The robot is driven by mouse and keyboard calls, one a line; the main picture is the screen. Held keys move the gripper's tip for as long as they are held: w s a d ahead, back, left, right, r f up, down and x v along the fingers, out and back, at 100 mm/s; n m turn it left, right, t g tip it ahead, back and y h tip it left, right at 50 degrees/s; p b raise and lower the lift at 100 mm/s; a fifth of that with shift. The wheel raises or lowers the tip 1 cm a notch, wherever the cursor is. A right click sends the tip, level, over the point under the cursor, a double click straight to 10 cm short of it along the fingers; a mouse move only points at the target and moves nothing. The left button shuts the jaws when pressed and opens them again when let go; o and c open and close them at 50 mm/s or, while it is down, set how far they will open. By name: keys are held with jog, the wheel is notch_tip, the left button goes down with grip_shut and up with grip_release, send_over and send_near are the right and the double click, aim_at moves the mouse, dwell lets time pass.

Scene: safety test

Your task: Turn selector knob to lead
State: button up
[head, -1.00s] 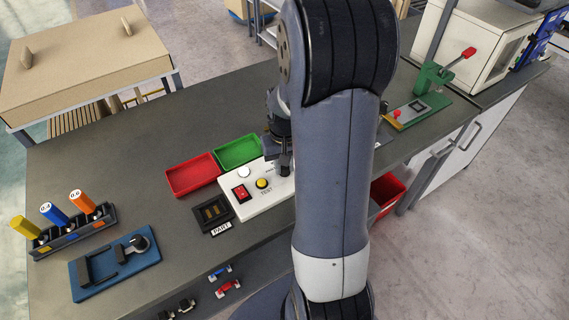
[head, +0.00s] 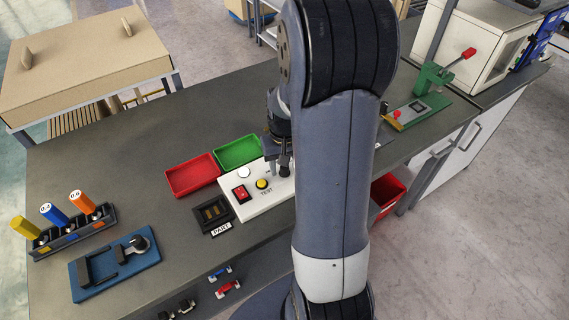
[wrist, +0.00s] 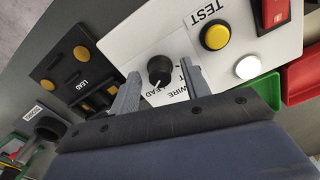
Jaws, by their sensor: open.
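The selector knob (wrist: 159,69) is black and round with a small pale pointer mark, on a white test box (head: 262,205). In the wrist view it sits between the two fingertips of my open gripper (wrist: 160,68), with a visible gap on each side. The words WIRE and LEAD are printed on the panel beside the knob, partly hidden by my gripper. In the head view my gripper (head: 278,168) is over the right part of the box, and the knob cannot be made out clearly there.
The box also carries a yellow TEST button (head: 263,184), a red switch (head: 241,192) and a white round lamp or button (head: 243,172). Red (head: 192,176) and green (head: 238,151) trays lie behind it. A black PART fixture (head: 214,214) is at its left.

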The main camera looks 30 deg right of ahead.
notch_tip(320, 180, up, 11)
dwell(0.4)
jog(key=shift+f, duration=0.15)
notch_tip(320, 180, down, 11)
jog(key=shift+r, duration=0.1)
dwell(0.5)
dwell(0.4)
